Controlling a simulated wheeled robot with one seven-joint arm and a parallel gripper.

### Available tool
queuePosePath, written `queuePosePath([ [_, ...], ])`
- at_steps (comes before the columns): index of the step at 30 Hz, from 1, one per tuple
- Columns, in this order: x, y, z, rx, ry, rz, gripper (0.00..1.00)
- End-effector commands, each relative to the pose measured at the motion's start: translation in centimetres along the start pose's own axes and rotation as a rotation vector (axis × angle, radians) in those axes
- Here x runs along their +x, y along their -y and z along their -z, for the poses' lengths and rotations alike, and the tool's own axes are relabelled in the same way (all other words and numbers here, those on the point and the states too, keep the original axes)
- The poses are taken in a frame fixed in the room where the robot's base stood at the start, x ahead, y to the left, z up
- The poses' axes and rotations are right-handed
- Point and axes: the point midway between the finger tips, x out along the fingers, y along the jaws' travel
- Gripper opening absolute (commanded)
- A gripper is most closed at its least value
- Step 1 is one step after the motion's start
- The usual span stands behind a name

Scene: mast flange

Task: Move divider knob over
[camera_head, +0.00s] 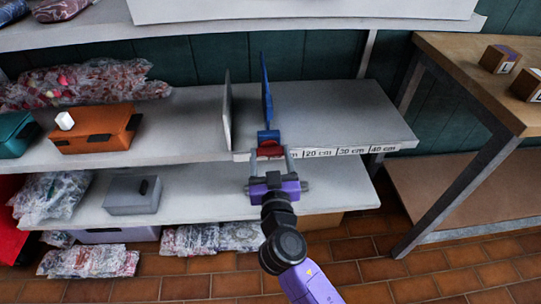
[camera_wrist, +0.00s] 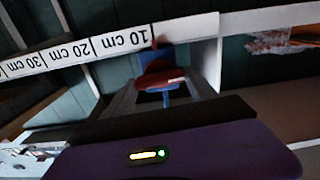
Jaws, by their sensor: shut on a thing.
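The blue divider (camera_head: 267,88) stands upright on the middle shelf, near the left end of the scale strip (camera_head: 340,152). Its red knob (camera_head: 270,149) is at the shelf's front edge, below a blue block. My gripper (camera_head: 269,158) is shut on the knob, with one finger on each side. In the wrist view the red knob (camera_wrist: 160,78) sits between the fingers, with the blue divider part (camera_wrist: 165,57) behind it. The scale (camera_wrist: 110,42) appears upside down there, with the 10 cm mark just left of the knob.
A grey panel (camera_head: 227,110) stands left of the divider. An orange box (camera_head: 97,128) and bagged goods are farther left. The shelf right of the divider (camera_head: 345,110) is bare. A wooden table (camera_head: 470,70) with small blocks stands at the right.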

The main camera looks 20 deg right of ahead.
Motion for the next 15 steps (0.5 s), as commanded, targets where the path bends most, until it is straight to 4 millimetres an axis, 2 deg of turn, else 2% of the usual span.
queuePosePath([
  [8,-0.03,0.09,-0.04,-0.183,0.000,0.001,0.25],
  [15,-0.04,0.19,-0.02,-0.409,0.000,0.001,0.25],
])
